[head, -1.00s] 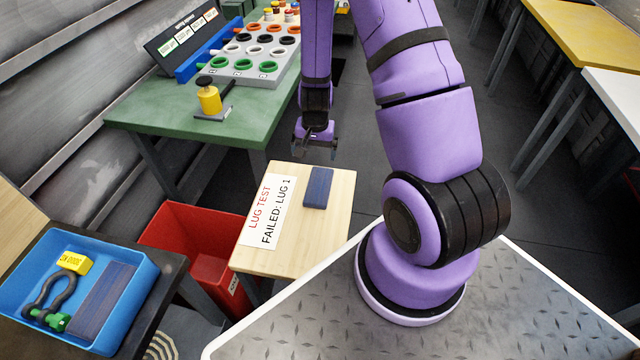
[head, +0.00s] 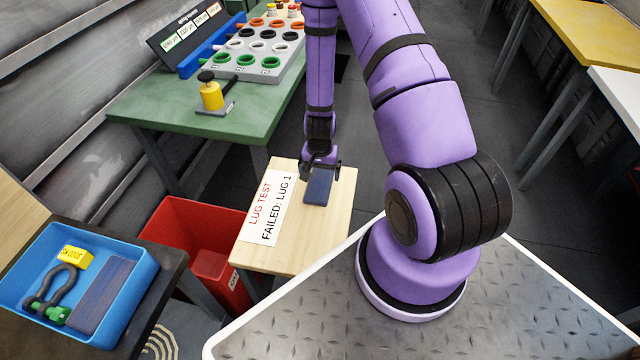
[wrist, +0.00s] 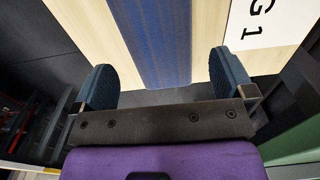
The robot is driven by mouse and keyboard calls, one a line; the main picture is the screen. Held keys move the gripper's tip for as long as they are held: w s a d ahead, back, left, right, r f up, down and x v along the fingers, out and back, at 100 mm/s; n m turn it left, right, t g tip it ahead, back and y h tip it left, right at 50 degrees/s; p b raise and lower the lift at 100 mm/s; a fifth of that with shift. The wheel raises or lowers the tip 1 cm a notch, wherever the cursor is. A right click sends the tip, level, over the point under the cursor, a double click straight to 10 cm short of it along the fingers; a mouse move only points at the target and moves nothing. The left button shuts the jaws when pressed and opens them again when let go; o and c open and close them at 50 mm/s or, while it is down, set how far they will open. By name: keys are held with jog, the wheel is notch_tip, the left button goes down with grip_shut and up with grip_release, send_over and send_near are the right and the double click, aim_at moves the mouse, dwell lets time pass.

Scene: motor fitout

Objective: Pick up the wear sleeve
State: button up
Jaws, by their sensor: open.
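A dark blue, flat, oblong piece, which looks like the wear sleeve (head: 318,187), lies on the small pale wooden table (head: 290,258) to the right of a white sign. In the wrist view the sleeve (wrist: 155,35) runs up the picture with its near end between the lines of my fingers. My gripper (head: 320,165) is at the far end of the sleeve in the head view. In the wrist view my gripper (wrist: 163,68) is open, one finger each side of the sleeve, with a gap on both sides. Its height above the table is hard to tell.
The white sign (head: 265,208) reads "LUG TEST FAILED: LUG 1". A red bin (head: 190,225) stands left of the table. A blue tray (head: 135,262) at lower left holds a shackle, a yellow tag and a similar dark blue bar. A green bench (head: 150,105) stands behind.

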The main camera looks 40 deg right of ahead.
aim_at(320, 181)
jog(key=shift+s+f, duration=0.1)
jog(key=shift+f, duration=1.9)
jog(key=c, duration=0.9)
jog(key=shift+o, duration=0.2)
jog(key=shift+r, duration=0.15)
